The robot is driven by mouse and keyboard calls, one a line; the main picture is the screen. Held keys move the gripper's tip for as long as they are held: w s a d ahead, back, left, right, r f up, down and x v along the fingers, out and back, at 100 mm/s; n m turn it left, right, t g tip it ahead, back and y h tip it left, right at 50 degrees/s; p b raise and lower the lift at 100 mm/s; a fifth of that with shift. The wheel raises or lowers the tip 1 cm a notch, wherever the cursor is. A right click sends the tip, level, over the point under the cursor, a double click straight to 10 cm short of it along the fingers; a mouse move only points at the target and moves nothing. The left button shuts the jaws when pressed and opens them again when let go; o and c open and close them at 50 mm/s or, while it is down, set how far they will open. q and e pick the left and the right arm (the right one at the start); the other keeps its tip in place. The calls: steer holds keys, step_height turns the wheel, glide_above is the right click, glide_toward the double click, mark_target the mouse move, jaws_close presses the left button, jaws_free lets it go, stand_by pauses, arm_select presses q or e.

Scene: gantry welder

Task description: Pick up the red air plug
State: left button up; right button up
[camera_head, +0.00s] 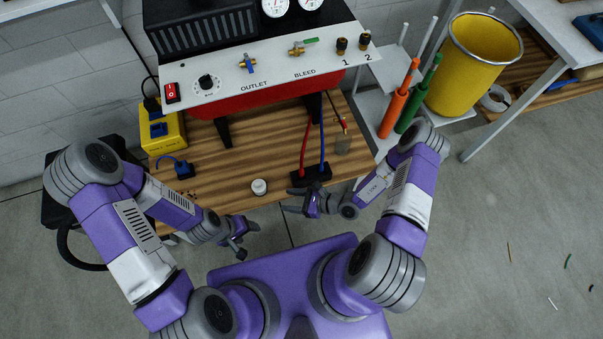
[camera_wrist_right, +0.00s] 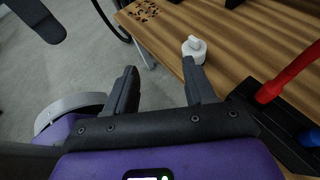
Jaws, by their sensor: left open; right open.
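The red air plug (camera_wrist_right: 287,74) stands in a black block at the right edge of the right wrist view. In the head view, a thin red line (camera_head: 305,150) runs down to the same black block (camera_head: 312,173) at the table's front edge, beside a blue one. My right gripper (camera_head: 291,202) is open and empty, just in front of the table edge, left of and below the block. Its two fingers (camera_wrist_right: 160,72) are apart in the wrist view, with the red plug to their right. My left gripper (camera_head: 242,238) is open and empty, off the table's front edge.
A white cap-like piece (camera_head: 259,187) sits near the table's front edge, beyond the fingers in the wrist view (camera_wrist_right: 194,50). A blue plug (camera_head: 184,170) and yellow box (camera_head: 162,130) are at left. The control panel (camera_head: 270,80) overhangs the back. The wooden table's middle is clear.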

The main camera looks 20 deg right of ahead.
mark_target(303, 174)
steer(key=w+d+f+m+t+h, duration=0.2)
steer(key=d, duration=0.1)
steer(key=w+d+f+m+t+h+b, duration=0.1)
steer(key=w+d+f+m+t+h, duration=0.1)
steer(key=w+d, duration=0.1)
steer(key=w+d+f+m+t+h, duration=0.1)
steer(key=w+d+f+m+h, duration=0.1)
steer(key=w+d, duration=0.1)
steer(key=shift+w+m+t, duration=0.15)
steer(key=shift+m+t, duration=0.25)
steer(key=b+x, duration=0.3)
steer(key=x, duration=0.2)
steer(key=shift+a, duration=0.1)
steer(key=shift+c, duration=0.4)
jaws_close()
